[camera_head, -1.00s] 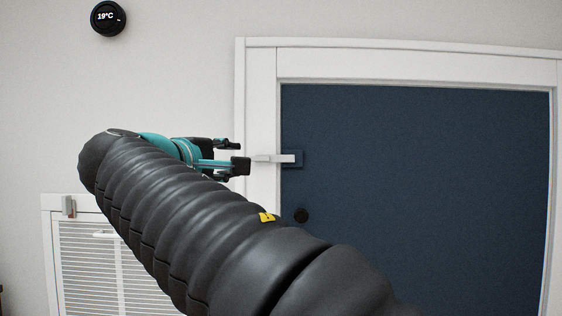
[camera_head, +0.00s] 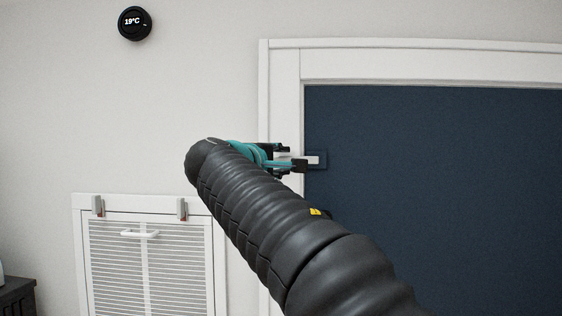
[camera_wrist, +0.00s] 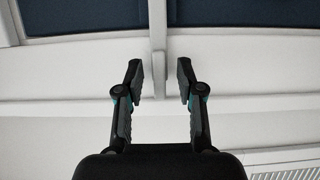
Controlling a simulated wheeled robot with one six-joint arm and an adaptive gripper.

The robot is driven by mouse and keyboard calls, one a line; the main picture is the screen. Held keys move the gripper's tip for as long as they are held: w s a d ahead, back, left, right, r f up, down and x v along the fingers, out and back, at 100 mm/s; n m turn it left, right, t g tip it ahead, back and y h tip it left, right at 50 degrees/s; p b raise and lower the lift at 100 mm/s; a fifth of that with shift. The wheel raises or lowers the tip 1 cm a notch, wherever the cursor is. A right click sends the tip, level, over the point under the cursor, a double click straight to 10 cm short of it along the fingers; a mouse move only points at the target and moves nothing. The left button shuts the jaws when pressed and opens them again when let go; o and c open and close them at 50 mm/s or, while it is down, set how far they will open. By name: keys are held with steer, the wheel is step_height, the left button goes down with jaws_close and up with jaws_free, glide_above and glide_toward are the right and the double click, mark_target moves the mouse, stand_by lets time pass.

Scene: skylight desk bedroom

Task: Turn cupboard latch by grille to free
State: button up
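The cupboard latch is a pale bar (camera_head: 314,160) lying level across the white frame's left edge onto the dark blue door (camera_head: 430,200). My gripper (camera_head: 292,157) is at the latch and covers its left part in the head view. In the wrist view my gripper (camera_wrist: 159,76) is open, with one finger on each side of the pale latch bar (camera_wrist: 158,40). A gap shows on both sides, so the fingers look clear of it. The grille (camera_head: 148,268) is a white slatted panel at lower left, and its corner also shows in the wrist view (camera_wrist: 290,168).
Two small grey latches (camera_head: 98,205) (camera_head: 182,208) sit on the grille's top edge, with a white handle (camera_head: 139,234) below. A round black thermostat (camera_head: 134,23) is on the wall above. A dark furniture corner (camera_head: 16,297) is at lower left. The wall between is clear.

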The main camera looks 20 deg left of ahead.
jaws_close()
